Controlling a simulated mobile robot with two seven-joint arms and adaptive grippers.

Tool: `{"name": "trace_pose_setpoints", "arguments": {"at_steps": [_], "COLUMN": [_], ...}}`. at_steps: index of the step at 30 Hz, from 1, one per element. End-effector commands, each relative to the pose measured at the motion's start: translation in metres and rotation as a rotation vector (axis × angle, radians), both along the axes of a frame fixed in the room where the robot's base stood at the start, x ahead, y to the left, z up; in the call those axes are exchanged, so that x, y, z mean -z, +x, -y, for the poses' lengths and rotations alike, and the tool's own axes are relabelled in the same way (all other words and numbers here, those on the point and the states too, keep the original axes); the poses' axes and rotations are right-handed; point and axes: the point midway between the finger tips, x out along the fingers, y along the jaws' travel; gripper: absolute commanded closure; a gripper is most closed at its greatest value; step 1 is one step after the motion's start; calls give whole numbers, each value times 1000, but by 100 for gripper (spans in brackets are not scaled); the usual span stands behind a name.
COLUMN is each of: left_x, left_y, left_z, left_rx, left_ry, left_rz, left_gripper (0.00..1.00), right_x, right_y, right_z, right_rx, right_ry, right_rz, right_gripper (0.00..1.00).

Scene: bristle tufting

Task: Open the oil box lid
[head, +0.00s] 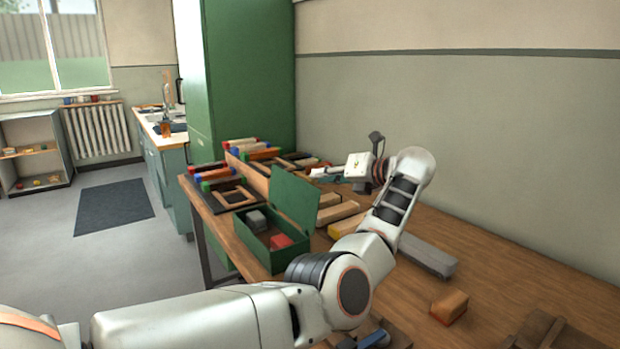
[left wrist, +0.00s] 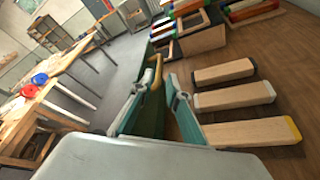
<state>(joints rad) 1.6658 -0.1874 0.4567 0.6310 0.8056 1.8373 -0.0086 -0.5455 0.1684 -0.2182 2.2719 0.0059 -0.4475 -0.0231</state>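The green oil box (head: 262,252) stands near the table's left edge. Its lid (head: 293,202) is raised roughly upright, so the inside shows, with a grey block (head: 256,221) and a red block (head: 281,241). My left gripper (head: 328,172) is near the lid's upper right corner, beyond the box. In the left wrist view its two teal fingers (left wrist: 160,80) are apart. A dark green panel (left wrist: 151,115), apparently the lid, and a tan strip (left wrist: 156,75) show between them. Whether the fingers touch it is unclear. My right gripper is not in view.
Several wooden blocks with coloured ends (left wrist: 237,98) lie beside the lid. Trays with brush parts (head: 232,193) stand farther back. A grey bar (head: 428,256) and an orange-brown block (head: 449,307) lie to the right. The table between them is clear.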

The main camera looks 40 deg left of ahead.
Motion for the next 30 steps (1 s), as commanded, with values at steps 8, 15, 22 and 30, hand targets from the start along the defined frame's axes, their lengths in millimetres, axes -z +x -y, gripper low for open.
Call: {"name": "trace_pose_setpoints", "arguments": {"at_steps": [8, 15, 22, 30], "left_x": [-11, -13, -13, -26], "left_y": [-1, -2, -2, -4], "left_z": [38, 44, 43, 43], "left_rx": [1, -1, -1, 0], "left_ry": [-1, 0, -1, -1], "left_rz": [-1, 0, 0, 13], "left_gripper": [84, 84, 84, 84], "right_x": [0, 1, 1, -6], "right_y": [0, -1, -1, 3], "right_z": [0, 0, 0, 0], "right_rx": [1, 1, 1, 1], "right_ry": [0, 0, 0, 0], "right_rz": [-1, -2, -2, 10], "right_gripper": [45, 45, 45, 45]}}
